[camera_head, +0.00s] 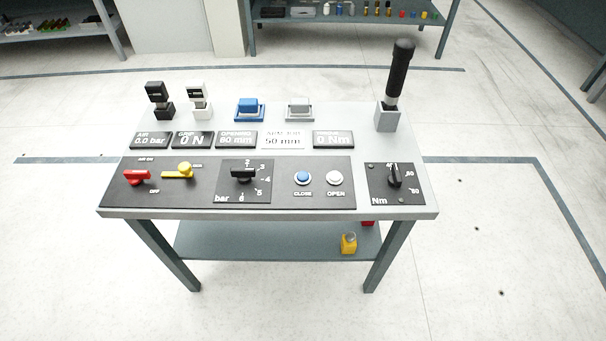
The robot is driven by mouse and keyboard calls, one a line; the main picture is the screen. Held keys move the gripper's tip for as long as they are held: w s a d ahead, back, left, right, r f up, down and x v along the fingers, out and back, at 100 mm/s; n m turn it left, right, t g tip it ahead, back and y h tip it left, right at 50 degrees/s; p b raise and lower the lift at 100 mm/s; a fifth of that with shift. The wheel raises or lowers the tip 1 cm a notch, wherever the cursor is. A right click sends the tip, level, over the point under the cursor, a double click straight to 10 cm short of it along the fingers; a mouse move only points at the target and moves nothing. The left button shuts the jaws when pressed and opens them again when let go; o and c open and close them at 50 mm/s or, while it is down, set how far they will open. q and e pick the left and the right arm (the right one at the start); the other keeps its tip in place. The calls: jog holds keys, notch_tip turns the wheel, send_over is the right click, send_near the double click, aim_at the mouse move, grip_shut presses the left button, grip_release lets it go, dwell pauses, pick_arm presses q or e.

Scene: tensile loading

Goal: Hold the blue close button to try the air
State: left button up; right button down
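The blue close button (302,177) is a small round button on the dark front panel (320,196), above the label CLOSE. The white open button (335,178) is just right of it, above the label OPEN. The air display (151,141) at the panel's back left reads 0.0 bar. A red air lever (137,177) sits at the panel's left, with AIR ON above it and OFF below it. A black bar knob (243,175) with a numbered scale is left of the close button. Neither of my grippers shows in this view.
A torque tool with a black handle (399,68) stands upright in a holder at the bench's back right. A yellow lever (178,171), several displays and a black Nm knob (394,177) are on the bench (430,211). Open floor surrounds it.

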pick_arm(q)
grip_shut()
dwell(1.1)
